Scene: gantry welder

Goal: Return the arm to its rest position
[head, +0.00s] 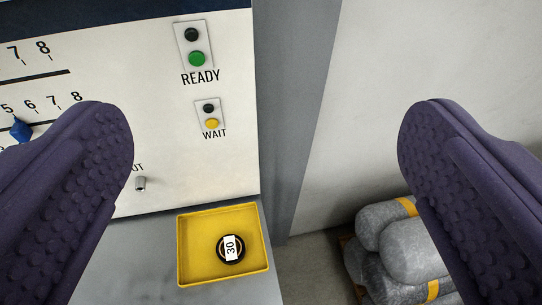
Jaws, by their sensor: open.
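My gripper (266,145) shows in the head view as two purple fingers with bumpy pads, one at the left and one at the right edge. The fingers are wide apart with nothing between them. They are in front of a white control panel (160,130) and partly hide its left side. The rest of my arm is not in view, so its pose cannot be told.
The panel has a READY light pair (195,47), a WAIT pair (210,115) and a blue slider knob (21,130). A yellow tray (190,250) on a grey ledge (120,270) holds a black round piece marked 30 (231,249). Grey sacks (410,250) lie at lower right.

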